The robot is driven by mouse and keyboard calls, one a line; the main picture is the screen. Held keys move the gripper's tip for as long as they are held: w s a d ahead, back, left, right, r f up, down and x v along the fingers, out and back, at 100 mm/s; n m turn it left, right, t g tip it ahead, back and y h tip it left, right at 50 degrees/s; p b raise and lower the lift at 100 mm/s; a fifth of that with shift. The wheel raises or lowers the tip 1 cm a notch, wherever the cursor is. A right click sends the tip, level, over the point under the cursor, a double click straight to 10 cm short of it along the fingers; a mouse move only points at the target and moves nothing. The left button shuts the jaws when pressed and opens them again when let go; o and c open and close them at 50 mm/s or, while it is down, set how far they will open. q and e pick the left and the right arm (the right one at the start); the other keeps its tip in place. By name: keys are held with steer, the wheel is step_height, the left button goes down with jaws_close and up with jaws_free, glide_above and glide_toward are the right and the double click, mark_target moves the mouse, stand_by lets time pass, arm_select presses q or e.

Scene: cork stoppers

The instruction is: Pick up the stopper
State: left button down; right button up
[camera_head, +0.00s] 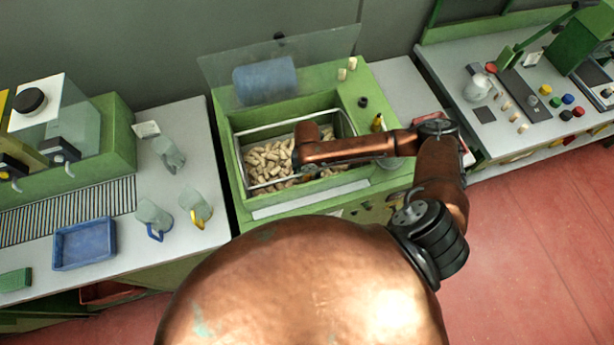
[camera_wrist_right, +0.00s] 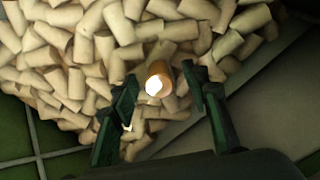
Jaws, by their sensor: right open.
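Many pale cork stoppers (camera_head: 264,160) lie heaped in the bin of the green machine (camera_head: 232,180). In the right wrist view the heap (camera_wrist_right: 90,45) fills the upper part of the picture. One stopper (camera_wrist_right: 160,75), browner and with a brightly lit end, shows in the gap between the fingertips. My right gripper (camera_wrist_right: 160,88) is open, one dark finger on each side of that stopper, with gaps visible on both sides. In the head view my right arm reaches over the bin and hides part of the heap; its fingers are hard to make out there. My left gripper is not in view.
The bin's raised metal rim (camera_head: 240,131) surrounds the heap. A clear lid (camera_head: 330,63) stands open behind it. Two stoppers (camera_head: 347,69) stand on the machine's top.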

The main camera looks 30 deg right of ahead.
steer(key=c, duration=0.8)
